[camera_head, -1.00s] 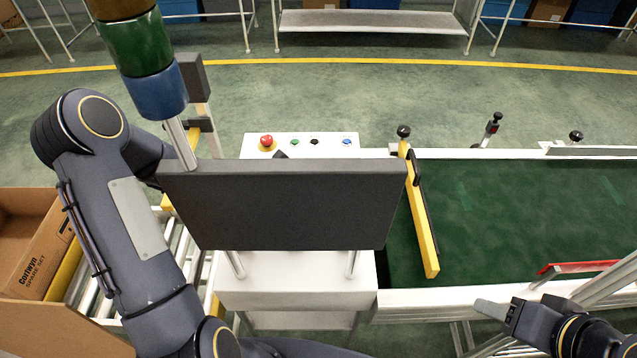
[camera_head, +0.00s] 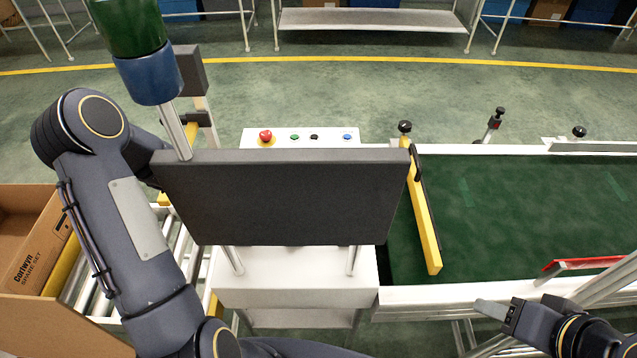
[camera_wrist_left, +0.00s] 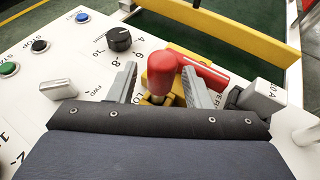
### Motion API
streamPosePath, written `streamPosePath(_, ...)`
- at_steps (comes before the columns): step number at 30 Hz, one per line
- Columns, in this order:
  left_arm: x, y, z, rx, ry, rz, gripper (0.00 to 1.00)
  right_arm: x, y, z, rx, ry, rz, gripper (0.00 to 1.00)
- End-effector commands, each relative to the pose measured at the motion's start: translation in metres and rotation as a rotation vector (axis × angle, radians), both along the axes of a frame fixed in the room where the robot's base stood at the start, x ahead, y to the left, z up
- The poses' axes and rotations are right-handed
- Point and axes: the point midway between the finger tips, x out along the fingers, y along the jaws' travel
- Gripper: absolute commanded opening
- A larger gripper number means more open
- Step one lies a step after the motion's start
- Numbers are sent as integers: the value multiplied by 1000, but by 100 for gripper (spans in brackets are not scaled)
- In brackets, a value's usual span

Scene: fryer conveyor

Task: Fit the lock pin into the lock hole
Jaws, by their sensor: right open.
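In the left wrist view, a red rounded knob (camera_wrist_left: 161,73) stands upright over a yellow base (camera_wrist_left: 158,112) and looks like the lock pin's handle. My left gripper (camera_wrist_left: 160,84) is open, with one grey finger on each side of the knob. A gap shows at the left finger; I cannot tell whether the right finger touches. The lock hole is not visible. In the head view, the grey screen (camera_head: 282,198) hides my left gripper. My right gripper (camera_head: 492,309) is open and empty by the conveyor's near edge.
The white control panel (camera_wrist_left: 84,62) carries buttons, a black dial (camera_wrist_left: 119,39) and a grey switch (camera_wrist_left: 58,88). A yellow bar (camera_head: 420,217) crosses the green conveyor (camera_head: 520,205). A cardboard box (camera_head: 38,247) stands at left. A striped signal tower (camera_head: 150,78) rises behind my left arm.

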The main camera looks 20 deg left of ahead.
Motion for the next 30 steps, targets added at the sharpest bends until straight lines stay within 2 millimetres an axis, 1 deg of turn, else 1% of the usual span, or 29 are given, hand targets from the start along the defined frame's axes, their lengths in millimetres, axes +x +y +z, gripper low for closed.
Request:
streamPosePath(8, 0, 1, 0, 1, 1, 0, 48, 0, 0, 1, 0, 0, 0, 48)
streamPosePath(11, -4, 5, 4, 1, 1, 2, 48, 0, 0, 5, 0, 0, 0, 48)
streamPosePath(21, -39, 41, 27, 1, 2, 4, 48, 0, 0, 34, 0, 0, 0, 48)
streamPosePath(25, -48, 49, 30, 1, 1, 2, 48, 0, 0, 38, 0, 0, 0, 48)
streamPosePath(30, -51, 52, 29, 0, 1, 0, 48, 0, 0, 38, 0, 0, 0, 48)
